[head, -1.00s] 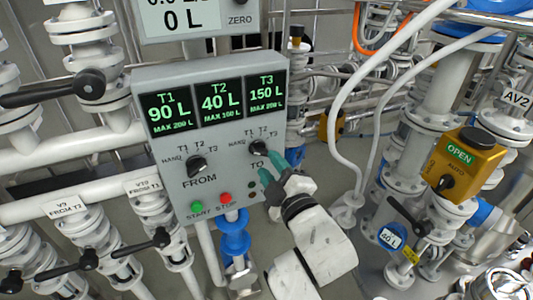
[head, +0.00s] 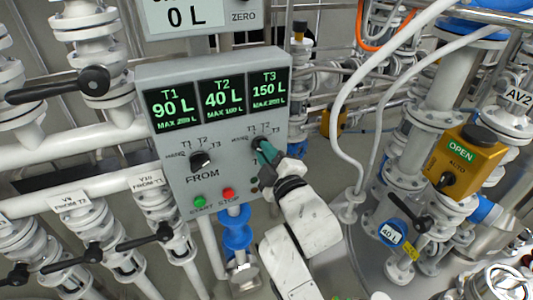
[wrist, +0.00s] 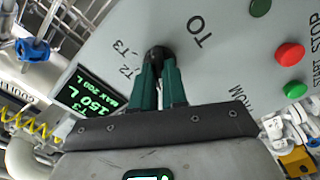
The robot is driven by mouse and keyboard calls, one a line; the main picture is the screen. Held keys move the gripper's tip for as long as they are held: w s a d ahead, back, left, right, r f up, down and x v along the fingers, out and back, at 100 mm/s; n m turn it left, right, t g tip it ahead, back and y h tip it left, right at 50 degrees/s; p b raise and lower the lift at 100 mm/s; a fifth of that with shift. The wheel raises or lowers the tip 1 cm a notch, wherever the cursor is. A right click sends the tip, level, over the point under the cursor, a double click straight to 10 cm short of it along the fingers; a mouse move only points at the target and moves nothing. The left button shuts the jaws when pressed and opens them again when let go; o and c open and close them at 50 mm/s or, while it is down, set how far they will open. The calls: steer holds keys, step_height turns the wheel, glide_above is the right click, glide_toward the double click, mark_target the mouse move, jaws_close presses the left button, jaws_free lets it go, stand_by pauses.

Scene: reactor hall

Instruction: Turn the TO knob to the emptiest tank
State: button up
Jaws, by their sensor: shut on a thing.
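The grey control panel (head: 225,185) has three green-on-black displays: T1 (head: 172,107) reads 90 L, T2 (head: 223,97) reads 40 L and T3 (head: 268,88) reads 150 L. The black TO knob (head: 257,142) is on the panel's right, with labels T1, T2 and T3 around its upper side. My gripper (head: 267,152) has its green fingers shut on this knob. In the wrist view, the fingertips (wrist: 159,68) are on both sides of the TO knob (wrist: 157,52). The fingers partly hide the knob, so I cannot tell which label it points to.
The FROM knob (head: 200,160) is to the left, above a green START button (head: 199,201) and a red STOP button (head: 228,194). White valve pipes crowd the left. A yellow OPEN/AUTO box (head: 462,165) and a white hose (head: 340,110) are on the right.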

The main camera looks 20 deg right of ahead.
jaws_close()
steer(key=shift+m, duration=0.3)
steer(key=shift+f+m+b, duration=0.1)
steer(key=shift+m+b, duration=3.15)
steer(key=shift+m, duration=4.25)
steer(key=o, duration=0.6)
jaws_free()
steer(key=shift+s, duration=0.1)
